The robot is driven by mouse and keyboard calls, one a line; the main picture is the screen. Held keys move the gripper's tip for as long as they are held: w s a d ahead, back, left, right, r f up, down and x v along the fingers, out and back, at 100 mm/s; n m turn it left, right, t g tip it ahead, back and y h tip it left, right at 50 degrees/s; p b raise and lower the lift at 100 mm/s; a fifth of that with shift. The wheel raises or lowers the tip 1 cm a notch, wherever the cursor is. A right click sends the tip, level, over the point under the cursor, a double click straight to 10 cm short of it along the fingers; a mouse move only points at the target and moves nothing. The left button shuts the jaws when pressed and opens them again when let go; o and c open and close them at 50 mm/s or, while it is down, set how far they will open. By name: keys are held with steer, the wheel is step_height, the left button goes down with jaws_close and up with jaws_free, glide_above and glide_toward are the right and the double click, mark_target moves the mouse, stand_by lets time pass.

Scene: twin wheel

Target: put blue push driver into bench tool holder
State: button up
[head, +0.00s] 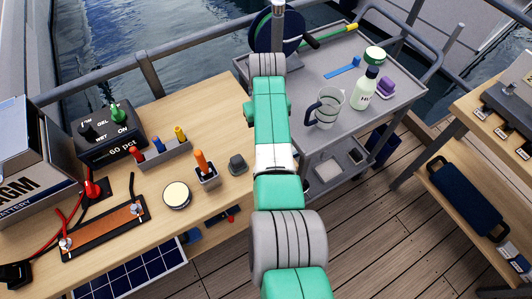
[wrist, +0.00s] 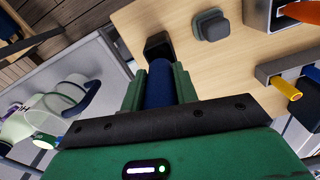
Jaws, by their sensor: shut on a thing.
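My gripper (wrist: 158,85) is shut on the blue push driver (wrist: 158,88), whose dark blue handle shows between the two green fingers in the wrist view. A black squarish piece (wrist: 158,45) lies just past the handle; I cannot tell whether it is part of the driver. In the head view my arm hides the gripper and driver. A grey tool rack (head: 165,155) on the bench holds red, blue and yellow handled tools; it also shows in the wrist view (wrist: 270,70). A smaller grey holder (head: 207,180) holds an orange-handled tool. I cannot tell which is the bench tool holder.
The wooden bench (head: 215,110) also carries a grey knob-like block (head: 237,164), a round tin (head: 176,195) and a black switch box (head: 106,135). A grey cart (head: 300,80) at right holds a jug (head: 327,108), a bottle (head: 366,85) and a blue flat item (head: 343,68).

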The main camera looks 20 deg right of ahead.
steer(key=shift+f, duration=0.5)
steer(key=shift+f+b, duration=0.3)
steer(key=o, duration=1.5)
step_height(320, 180, up, 8)
steer(key=shift+f+p, duration=0.1)
steer(key=shift+p, duration=0.8)
